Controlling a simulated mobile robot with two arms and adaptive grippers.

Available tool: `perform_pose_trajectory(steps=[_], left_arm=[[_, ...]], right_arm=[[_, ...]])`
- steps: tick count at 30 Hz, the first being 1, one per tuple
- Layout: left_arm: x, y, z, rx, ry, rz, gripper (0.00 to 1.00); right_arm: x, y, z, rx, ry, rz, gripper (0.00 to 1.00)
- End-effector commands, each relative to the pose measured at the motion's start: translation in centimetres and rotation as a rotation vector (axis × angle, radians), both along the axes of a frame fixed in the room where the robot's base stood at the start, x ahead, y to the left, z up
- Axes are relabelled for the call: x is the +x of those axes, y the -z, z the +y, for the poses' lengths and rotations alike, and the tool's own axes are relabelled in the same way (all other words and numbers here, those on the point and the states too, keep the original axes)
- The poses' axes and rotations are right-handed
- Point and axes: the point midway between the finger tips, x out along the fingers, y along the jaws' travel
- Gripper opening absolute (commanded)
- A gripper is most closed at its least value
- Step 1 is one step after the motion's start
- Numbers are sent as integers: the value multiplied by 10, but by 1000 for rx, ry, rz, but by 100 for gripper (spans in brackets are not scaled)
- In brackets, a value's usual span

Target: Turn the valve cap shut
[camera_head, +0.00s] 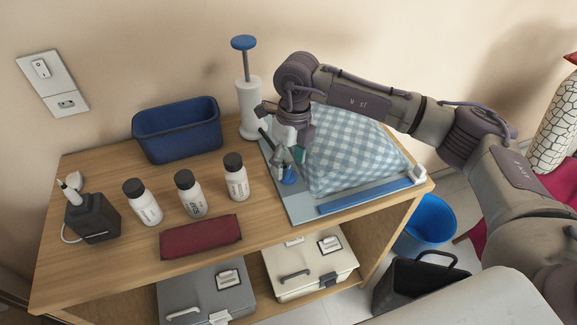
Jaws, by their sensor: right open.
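A blue round cap (290,178), seemingly the valve cap, shows at the left edge of a blue-and-white checked bag or cloth bundle (350,150). The bundle lies on a grey-blue board (301,208) with a blue strip along its front. My right gripper (286,166) points down over the cap, with its fingers apart. Its fingers hide part of the cap, and I cannot tell whether they touch it. I cannot tell how far the cap is turned. My left gripper is not in view.
A white pump with a blue handle (244,43) stands behind my right gripper. A blue bin (178,133), several white bottles (190,196), a dark red pouch (201,236) and a black box (92,219) are on the wooden table (112,262). Bare wood lies between them.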

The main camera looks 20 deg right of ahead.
Motion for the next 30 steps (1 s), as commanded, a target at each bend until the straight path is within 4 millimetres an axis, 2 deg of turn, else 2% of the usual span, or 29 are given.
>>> perform_pose_trajectory(steps=[6, 13, 18, 30], left_arm=[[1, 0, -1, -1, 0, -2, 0], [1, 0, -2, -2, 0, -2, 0], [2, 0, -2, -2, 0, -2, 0], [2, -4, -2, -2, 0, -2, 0]], right_arm=[[4, -49, -5, 2, 1, -5, 65], [5, -87, -9, 0, 0, -2, 65], [5, -98, -10, -1, 0, 0, 65], [5, -101, -9, -4, 24, 2, 65]])
